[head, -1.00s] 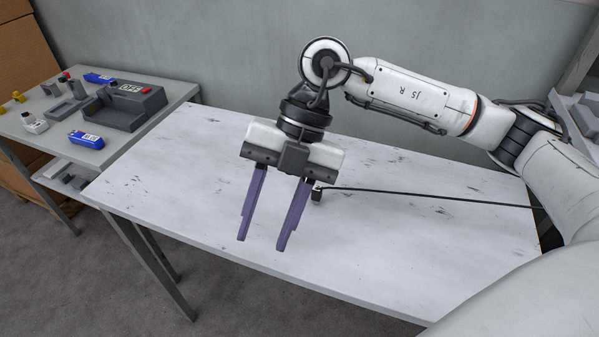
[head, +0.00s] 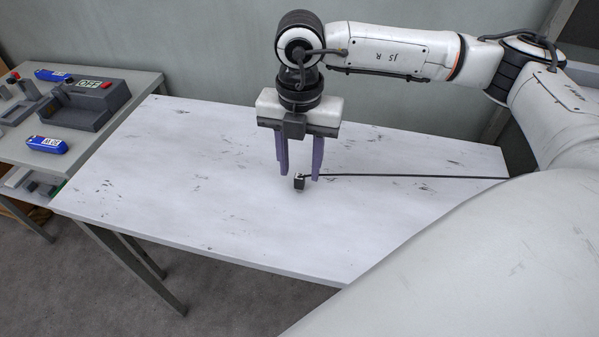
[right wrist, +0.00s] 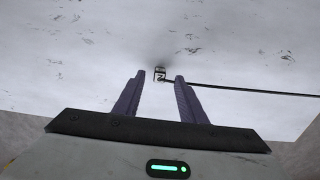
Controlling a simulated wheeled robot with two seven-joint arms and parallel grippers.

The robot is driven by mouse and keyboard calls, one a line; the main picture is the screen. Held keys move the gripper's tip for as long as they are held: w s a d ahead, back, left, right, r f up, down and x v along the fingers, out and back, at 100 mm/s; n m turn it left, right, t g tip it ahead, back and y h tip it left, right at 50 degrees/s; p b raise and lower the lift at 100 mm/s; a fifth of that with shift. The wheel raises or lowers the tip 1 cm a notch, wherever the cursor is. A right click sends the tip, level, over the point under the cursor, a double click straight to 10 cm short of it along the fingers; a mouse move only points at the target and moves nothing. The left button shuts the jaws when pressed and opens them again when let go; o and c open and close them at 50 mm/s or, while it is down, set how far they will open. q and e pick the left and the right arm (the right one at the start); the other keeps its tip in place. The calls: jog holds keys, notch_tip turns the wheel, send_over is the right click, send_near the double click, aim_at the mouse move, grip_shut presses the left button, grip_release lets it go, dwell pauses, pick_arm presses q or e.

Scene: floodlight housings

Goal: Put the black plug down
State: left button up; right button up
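The black plug (head: 299,182) is a small dark block with a thin black cable running off to the right. It appears to stand upright on the white worktable (head: 190,200). My right gripper (head: 301,176) is over it with its purple fingers pointing down and spread. In the right wrist view, the plug (right wrist: 160,73) shows between the two fingertips (right wrist: 160,76), with a gap on each side. No finger visibly touches it. My left gripper is not in view.
A grey side table (head: 75,155) at the left holds a dark fixture (head: 90,106) marked OFF and two blue items, one in front (head: 47,145) and one behind (head: 52,75). The white worktable is otherwise clear. The cable (head: 420,177) crosses its right side.

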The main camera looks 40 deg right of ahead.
notch_tip(320, 180, down, 2)
grip_shut()
dwell(0.3)
